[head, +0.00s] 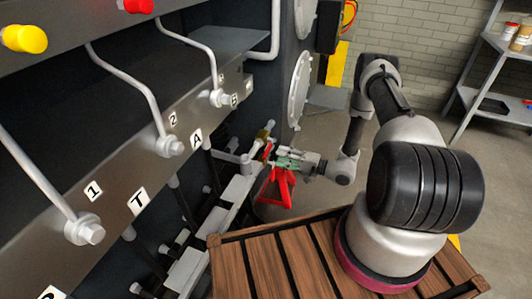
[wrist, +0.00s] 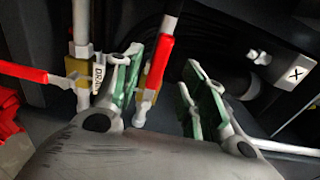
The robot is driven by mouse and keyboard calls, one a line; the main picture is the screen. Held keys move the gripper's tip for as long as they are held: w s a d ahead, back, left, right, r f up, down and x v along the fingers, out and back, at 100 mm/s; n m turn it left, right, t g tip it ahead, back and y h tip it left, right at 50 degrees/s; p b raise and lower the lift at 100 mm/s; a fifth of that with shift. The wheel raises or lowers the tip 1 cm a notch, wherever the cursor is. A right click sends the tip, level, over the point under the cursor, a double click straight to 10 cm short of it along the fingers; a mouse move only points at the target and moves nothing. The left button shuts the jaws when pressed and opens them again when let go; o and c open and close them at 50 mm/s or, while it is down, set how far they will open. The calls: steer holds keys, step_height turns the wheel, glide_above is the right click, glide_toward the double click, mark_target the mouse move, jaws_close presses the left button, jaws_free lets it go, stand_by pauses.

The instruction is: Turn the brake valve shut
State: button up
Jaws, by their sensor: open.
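Two valves with red lever handles show in the wrist view. The middle valve's red handle (wrist: 158,62) runs along its upright pipe, between my open fingers and nearer the left one. The left valve's red handle (wrist: 22,71) points sideways, across its pipe, from a brass body (wrist: 78,66). A small tag (wrist: 99,74) beside it seems to read "DRAIN"; I see no readable brake label. My gripper (wrist: 165,78) is open with green pads and holds nothing. In the head view, my gripper (head: 284,160) is at the chassis side, by a small brass fitting (head: 263,134).
A red stand (head: 278,187) is just below my gripper. The chassis panel (head: 150,150) with pipes and numbered ports fills the left. A plate marked X (wrist: 296,74) and a dark cylinder lie right in the wrist view. Open floor (head: 420,100) lies behind my arm.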

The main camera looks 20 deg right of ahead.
mark_target(268, 153)
steer(key=x, duration=0.7)
steer(key=shift+a, duration=0.1)
jaws_close()
